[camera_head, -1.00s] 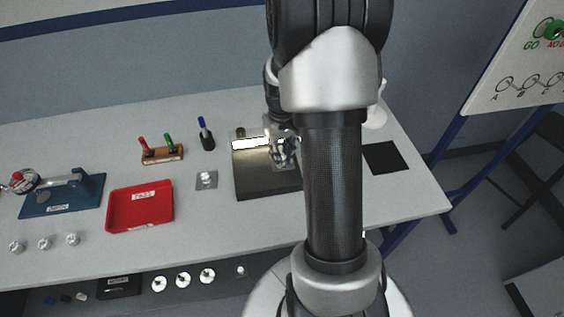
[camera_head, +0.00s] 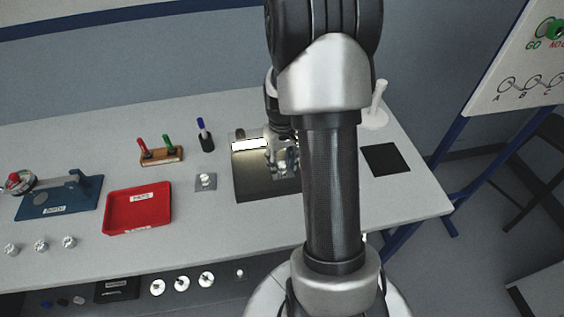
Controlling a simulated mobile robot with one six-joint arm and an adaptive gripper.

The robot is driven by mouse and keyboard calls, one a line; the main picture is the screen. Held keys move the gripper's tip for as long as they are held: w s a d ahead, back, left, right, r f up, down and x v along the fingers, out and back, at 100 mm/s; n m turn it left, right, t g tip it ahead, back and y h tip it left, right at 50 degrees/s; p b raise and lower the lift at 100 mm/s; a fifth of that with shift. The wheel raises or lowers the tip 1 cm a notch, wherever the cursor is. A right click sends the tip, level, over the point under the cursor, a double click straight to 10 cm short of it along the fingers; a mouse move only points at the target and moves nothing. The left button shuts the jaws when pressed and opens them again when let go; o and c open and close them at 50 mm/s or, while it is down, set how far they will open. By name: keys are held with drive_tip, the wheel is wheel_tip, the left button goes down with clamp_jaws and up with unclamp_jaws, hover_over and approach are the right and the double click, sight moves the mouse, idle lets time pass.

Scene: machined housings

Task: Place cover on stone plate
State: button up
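The stone plate (camera_head: 262,188) is a dark, glossy slab on the table in the middle of the view, with a bright white strip near its back edge. My gripper (camera_head: 283,160) is over the right part of the plate, pointing down, partly hidden by my own arm. A pale grey piece shows at the fingertips, possibly the cover; its outline is too small and blended with the fingers to be sure. I cannot tell whether the fingers are closed on it or whether it touches the plate.
Left of the plate are a grey square with a white knob (camera_head: 205,181), a dark pen holder (camera_head: 207,141), a wooden stand (camera_head: 161,156), a red tray (camera_head: 137,211) and a blue fixture (camera_head: 58,202). A black mat (camera_head: 385,160) and white post (camera_head: 376,112) are right.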

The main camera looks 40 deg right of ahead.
sight(282, 165)
drive_tip(key=a+r+t+p, duration=0.15)
drive_tip(key=a+r, duration=0.25)
drive_tip(key=r, duration=0.6)
drive_tip(key=a+r+g+p, duration=0.1)
drive_tip(key=a+r+p, duration=0.2)
drive_tip(key=r, duration=0.6)
drive_tip(key=s+a+r+n+t, duration=0.1)
drive_tip(key=s+a+r+t, duration=0.1)
drive_tip(key=s+a+r, duration=0.2)
drive_tip(key=s+a+r+n+t, duration=0.2)
drive_tip(key=s+a+r, duration=0.1)
drive_tip(key=s+a, duration=0.7)
drive_tip(key=shift+s+a+r, duration=0.35)
drive_tip(key=shift+s+a, duration=0.05)
drive_tip(key=shift+a, duration=0.9)
